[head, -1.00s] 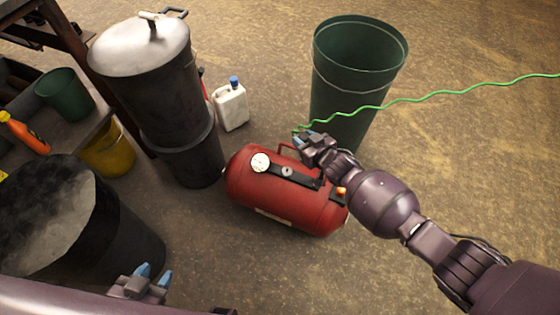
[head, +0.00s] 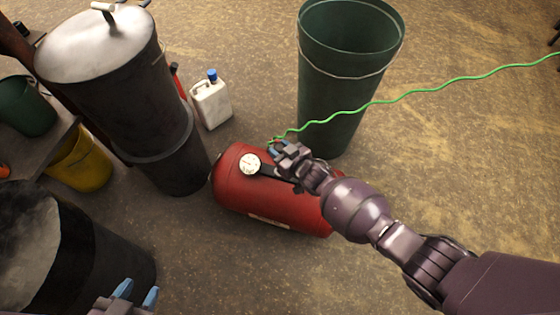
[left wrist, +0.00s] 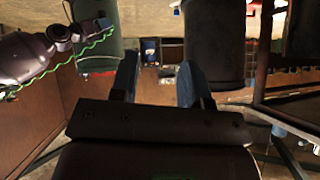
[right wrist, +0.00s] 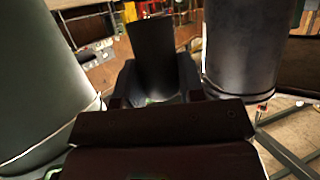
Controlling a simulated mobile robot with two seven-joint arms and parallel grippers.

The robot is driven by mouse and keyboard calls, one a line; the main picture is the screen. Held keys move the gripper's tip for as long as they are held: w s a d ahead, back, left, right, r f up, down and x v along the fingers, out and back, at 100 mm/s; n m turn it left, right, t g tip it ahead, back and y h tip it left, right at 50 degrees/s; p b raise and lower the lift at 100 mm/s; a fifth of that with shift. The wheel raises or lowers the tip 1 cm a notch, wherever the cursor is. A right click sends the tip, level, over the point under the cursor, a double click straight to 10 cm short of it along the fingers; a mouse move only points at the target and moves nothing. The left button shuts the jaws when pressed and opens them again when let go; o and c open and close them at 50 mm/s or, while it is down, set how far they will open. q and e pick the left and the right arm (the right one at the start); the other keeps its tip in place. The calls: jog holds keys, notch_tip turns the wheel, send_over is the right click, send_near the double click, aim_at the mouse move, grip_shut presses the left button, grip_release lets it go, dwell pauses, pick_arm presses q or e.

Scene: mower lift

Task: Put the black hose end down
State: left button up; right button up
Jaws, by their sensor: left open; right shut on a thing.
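My right gripper (head: 277,148) is above the far side of the red tank (head: 270,212) in the head view. A green hose (head: 430,89) runs from it to the right edge. In the right wrist view, the gripper (right wrist: 155,82) is shut on a dark, tapered piece, apparently the black hose end (right wrist: 152,50), with a bit of green at its base. In the head view the hose end is too small and covered to make out. My left gripper (head: 136,293) is open and empty at the lower left; its two fingers also show in the left wrist view (left wrist: 160,82).
A tall green bin (head: 340,95) stands behind my right gripper. A dark drum with a metal lid (head: 98,42), a white jug (head: 211,103) and a yellow bucket (head: 80,160) stand to the left. A dark barrel (head: 110,265) is beside my left gripper. Floor at right is clear.

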notch_tip(320, 180, down, 4)
jog(key=shift+s+b, duration=0.15)
jog(key=shift+b, duration=0.45)
jog(key=shift+f, duration=0.25)
notch_tip(320, 180, down, 4)
jog(key=shift+r+b, duration=0.25)
jog(key=shift+b, duration=0.85)
jog(key=shift+f, duration=0.35)
jog(key=shift+w+r, duration=0.15)
jog(key=shift+w, duration=0.1)
pick_arm(q)
jog(key=shift+w+a+n+t, duration=0.15)
jog(key=shift+n+t, duration=0.05)
jog(key=shift+t, duration=0.35)
jog(key=shift+w+a+n+t, duration=0.15)
jog(key=shift+n+t, duration=0.05)
jog(key=shift+t, duration=0.35)
pick_arm(e)
jog(key=o, duration=1)
